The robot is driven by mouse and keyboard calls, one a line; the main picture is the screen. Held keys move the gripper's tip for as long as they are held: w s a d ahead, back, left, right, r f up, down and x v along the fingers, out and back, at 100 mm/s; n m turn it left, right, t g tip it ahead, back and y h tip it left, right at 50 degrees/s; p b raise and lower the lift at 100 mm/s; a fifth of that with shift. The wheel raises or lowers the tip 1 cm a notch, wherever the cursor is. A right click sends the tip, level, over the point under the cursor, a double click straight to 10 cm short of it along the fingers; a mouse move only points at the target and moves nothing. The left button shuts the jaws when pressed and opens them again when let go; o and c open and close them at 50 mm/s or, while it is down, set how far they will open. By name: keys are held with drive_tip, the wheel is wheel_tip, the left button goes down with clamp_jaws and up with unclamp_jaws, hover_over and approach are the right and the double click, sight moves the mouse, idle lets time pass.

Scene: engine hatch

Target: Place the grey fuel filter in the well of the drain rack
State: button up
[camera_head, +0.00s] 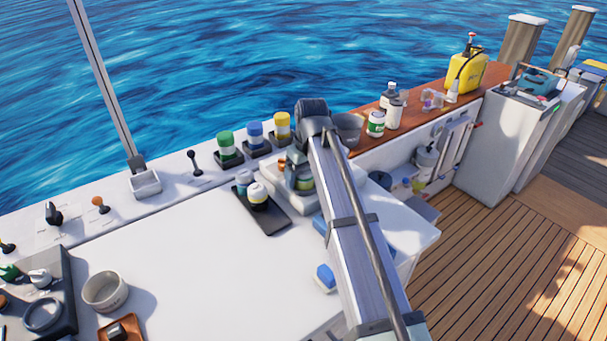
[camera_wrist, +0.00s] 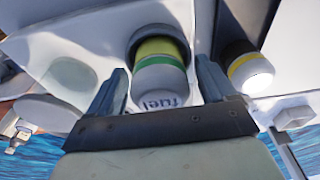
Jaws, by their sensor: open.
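A canister marked "fuel" (camera_wrist: 160,82), with a whitish end, a green band and a yellowish part, shows between the fingers in the wrist view. Its far end meets a dark round ring (camera_wrist: 178,38). I cannot tell for certain that it is the grey fuel filter. My gripper (camera_wrist: 162,76) is open, one finger on each side of the canister; contact is not clear. In the head view my gripper (camera_head: 297,172) is over the white block right of the black tray (camera_head: 272,222), mostly hidden by my arm. I cannot tell which holder is the drain rack.
A yellow-banded white canister (camera_head: 258,194) stands on the black tray, also in the wrist view (camera_wrist: 245,70). Green-capped (camera_head: 226,143), blue-capped (camera_head: 255,132) and yellow-capped (camera_head: 282,124) canisters stand behind. A grey bucket (camera_head: 348,130) is right. The white counter (camera_head: 190,250) has free room.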

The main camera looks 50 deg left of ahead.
sight(308, 170)
drive_tip(key=r, duration=0.4)
drive_tip(key=d+r, duration=0.1)
drive_tip(key=r, duration=0.7)
drive_tip(key=shift+d, duration=0.4)
